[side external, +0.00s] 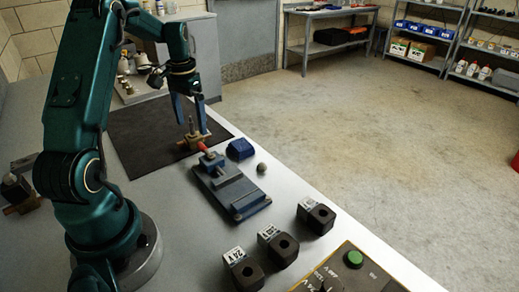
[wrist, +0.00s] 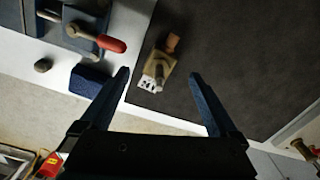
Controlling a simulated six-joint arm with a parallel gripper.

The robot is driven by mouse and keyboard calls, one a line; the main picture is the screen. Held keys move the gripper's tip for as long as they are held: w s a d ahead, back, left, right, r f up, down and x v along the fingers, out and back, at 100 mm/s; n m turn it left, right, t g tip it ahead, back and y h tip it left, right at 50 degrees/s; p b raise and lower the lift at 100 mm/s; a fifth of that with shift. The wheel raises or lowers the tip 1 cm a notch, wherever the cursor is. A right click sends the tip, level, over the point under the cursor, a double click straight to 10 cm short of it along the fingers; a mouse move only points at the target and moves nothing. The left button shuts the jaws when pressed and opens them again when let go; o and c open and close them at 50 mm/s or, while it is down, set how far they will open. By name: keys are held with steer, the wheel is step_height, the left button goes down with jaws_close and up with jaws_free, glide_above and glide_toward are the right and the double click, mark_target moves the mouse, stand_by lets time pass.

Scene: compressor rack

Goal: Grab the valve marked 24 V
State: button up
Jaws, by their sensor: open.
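Several black coil blocks with white labels stand in a row at the front of the bench in the side external view. The nearest block's label (side external: 234,256) appears to read 24 V; the labels on the middle block (side external: 277,245) and far block (side external: 316,215) are too small to read surely. A brass valve body (side external: 194,139) with an upright stem sits on the dark mat. It also shows in the wrist view (wrist: 158,72), with a pale patterned patch at its near end. My gripper (side external: 188,118) is open and empty, its fingers pointing down over the brass valve.
A blue-grey vise-like fixture (side external: 230,190) with a red handle (wrist: 112,43) lies close beside the valve. A blue block (side external: 240,149) and a small round knob (side external: 261,168) are near it. A control panel (side external: 345,272) with a green button is at the front edge.

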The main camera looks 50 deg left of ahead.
mark_target(193, 134)
steer(key=shift+f, duration=2.3)
jaws_close()
